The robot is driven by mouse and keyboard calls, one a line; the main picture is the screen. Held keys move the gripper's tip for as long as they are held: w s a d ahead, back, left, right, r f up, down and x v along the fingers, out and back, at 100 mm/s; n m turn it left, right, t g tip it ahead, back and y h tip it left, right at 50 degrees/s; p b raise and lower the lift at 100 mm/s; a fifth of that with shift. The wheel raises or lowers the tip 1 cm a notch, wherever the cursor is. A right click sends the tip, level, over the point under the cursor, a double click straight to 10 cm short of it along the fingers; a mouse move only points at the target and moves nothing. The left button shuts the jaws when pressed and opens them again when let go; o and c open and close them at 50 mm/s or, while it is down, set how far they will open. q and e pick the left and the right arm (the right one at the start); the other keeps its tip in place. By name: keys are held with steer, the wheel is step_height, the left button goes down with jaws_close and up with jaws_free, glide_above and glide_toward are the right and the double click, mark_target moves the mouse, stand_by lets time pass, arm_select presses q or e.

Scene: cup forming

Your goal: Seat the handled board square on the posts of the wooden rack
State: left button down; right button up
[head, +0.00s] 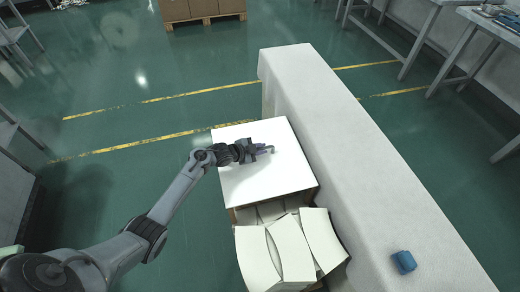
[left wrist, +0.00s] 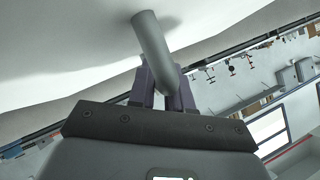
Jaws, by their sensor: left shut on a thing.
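The handled board (head: 285,178) is a white square panel with a short grey bar handle (head: 268,151) in its middle. My left gripper (head: 262,149) is shut on that handle. In the left wrist view its purple fingers (left wrist: 163,88) close on the grey bar (left wrist: 153,45), with the board's white face (left wrist: 70,40) beside it. The wooden rack (head: 232,215) is mostly hidden under the board; only bits of brown wood show below its near edge. I cannot tell whether the board touches every post. My right gripper is not in view.
Several curved white sheets (head: 290,248) lie at the rack's near end. A long white-covered counter (head: 370,170) runs close along the board's right side, with a blue object (head: 403,262) on it. Green floor (head: 110,180) is open to the left. Cardboard boxes (head: 200,10) stand far back.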

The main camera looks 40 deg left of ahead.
arm_select(q)
steer(key=shift+f+b, duration=0.35)
steer(key=c, duration=1)
jaws_free()
steer(key=shift+o, duration=0.2)
steer(key=shift+f, duration=0.15)
steer(key=shift+s+a+r+p, duration=0.1)
steer(key=shift+s+r+p, duration=0.15)
steer(key=shift+s+p, duration=0.05)
steer(key=p+v, duration=0.4)
steer(key=v, duration=0.4)
steer(key=shift+s+a+r, duration=0.1)
steer(key=shift+s+r, duration=0.15)
steer(key=shift+r, duration=0.05)
steer(key=shift+s+a+r+p, duration=0.15)
steer(key=shift+s+r+p, duration=0.15)
steer(key=shift+s, duration=0.25)
